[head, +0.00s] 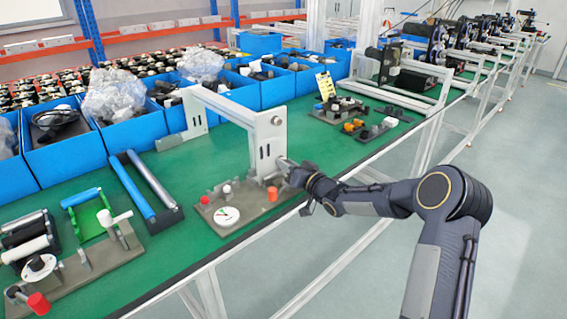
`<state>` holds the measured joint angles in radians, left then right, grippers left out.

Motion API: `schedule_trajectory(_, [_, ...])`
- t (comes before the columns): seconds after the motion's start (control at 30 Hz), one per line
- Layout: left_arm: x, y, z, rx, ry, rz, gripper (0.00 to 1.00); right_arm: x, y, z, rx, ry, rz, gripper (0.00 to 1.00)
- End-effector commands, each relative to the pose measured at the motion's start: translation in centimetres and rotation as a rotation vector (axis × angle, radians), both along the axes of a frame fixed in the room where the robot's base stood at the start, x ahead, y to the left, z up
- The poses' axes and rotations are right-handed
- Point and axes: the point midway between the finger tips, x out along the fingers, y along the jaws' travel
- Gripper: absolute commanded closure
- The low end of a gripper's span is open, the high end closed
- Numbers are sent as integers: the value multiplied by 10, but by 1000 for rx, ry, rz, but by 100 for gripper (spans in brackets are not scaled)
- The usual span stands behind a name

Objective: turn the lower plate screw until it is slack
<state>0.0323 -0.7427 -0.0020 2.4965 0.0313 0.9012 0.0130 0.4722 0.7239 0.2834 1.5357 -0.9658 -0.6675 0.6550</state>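A pale grey gantry frame (266,136) stands on the green bench, its near upright plate fixed on a grey-brown base (250,213). The upright has dark slots and a round dark spot near its top. My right gripper (285,167) is at the lower right edge of this upright, just above the base. It is small and dark here, and I cannot tell whether its fingers are open or shut, or whether they touch anything. I cannot make out the lower plate screw; the gripper and the plate may hide it. My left gripper is not in view.
The base carries a white dial (226,216) and a red knob (272,194). A blue and grey roller unit (140,190) lies to the left. Blue bins (66,151) line the back.

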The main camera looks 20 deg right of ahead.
Motion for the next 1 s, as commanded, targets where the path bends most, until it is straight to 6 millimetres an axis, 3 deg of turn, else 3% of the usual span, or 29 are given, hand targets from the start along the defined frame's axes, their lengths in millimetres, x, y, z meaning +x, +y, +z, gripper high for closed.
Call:
schedule_trajectory(0.03, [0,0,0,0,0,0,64,0,0,0,0,0,0,79])
schedule_trajectory(0.2, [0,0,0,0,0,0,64,0,0,0,-1,0,0,100])
schedule_trajectory(0.37, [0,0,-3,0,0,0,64,0,0,-1,-12,-4,0,100])
schedule_trajectory(0.77, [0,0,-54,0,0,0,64,0,0,-5,-331,-118,0,100])
schedule_trajectory(0.8, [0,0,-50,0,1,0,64,0,0,-1,-343,-121,0,78])
schedule_trajectory(0.9, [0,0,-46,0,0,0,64,0,0,1,-337,-117,0,65])
schedule_trajectory(1.0, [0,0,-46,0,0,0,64,0,0,0,-336,-117,0,65])
